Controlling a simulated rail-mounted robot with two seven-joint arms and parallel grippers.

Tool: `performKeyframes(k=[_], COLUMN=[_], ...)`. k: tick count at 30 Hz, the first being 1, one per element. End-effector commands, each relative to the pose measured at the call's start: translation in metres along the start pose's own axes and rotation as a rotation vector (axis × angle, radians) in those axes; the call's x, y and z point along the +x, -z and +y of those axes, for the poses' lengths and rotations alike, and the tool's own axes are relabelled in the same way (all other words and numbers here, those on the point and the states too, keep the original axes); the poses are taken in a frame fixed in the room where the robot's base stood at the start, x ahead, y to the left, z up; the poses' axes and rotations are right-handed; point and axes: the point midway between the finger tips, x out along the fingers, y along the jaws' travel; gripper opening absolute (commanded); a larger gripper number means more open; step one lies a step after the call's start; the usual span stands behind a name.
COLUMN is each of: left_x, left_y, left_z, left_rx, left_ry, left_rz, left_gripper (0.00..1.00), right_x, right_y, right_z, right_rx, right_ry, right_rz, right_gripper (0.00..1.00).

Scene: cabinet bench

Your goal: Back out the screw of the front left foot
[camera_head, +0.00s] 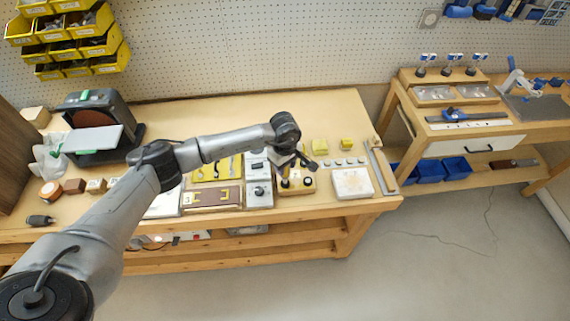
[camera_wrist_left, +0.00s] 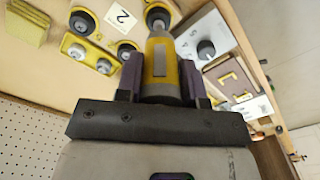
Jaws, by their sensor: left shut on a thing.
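My left gripper (camera_head: 294,162) is shut on a yellow and grey screwdriver (camera_wrist_left: 163,68), one finger on each side of its handle. A light wooden block (camera_head: 297,187) with black round feet and a "2" label (camera_wrist_left: 122,17) lies below the gripper on the bench. In the left wrist view, the screwdriver's shank points at the front left foot (camera_wrist_left: 158,15). The tip lies over or in this foot; I cannot tell whether it is seated in the screw. The other front foot (camera_wrist_left: 82,21) stands apart from the tool. The screw itself is hidden. My right gripper is not in view.
A grey plate with a dial (camera_wrist_left: 205,46) stands close beside the block; it also shows in the head view (camera_head: 258,194). A pegboard wall (camera_head: 250,50) closes the back.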

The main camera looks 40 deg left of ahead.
Motion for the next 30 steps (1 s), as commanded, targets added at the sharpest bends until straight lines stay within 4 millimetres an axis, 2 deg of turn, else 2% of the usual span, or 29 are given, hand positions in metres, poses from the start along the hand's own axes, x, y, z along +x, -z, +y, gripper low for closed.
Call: performKeyframes(k=[24, 30], left_x=[-0.053, -0.061], left_y=[0.001, 0.000], left_z=[0.001, 0.001], left_rx=[-0.001, 0.000], left_ry=[-0.004, -0.004], left_rz=[0.001, 0.000], left_gripper=[0.11, 0.11], right_x=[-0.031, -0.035], right_y=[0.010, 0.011], right_z=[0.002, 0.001], right_rx=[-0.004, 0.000], right_ry=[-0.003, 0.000], right_rz=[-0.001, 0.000], right_gripper=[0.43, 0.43])
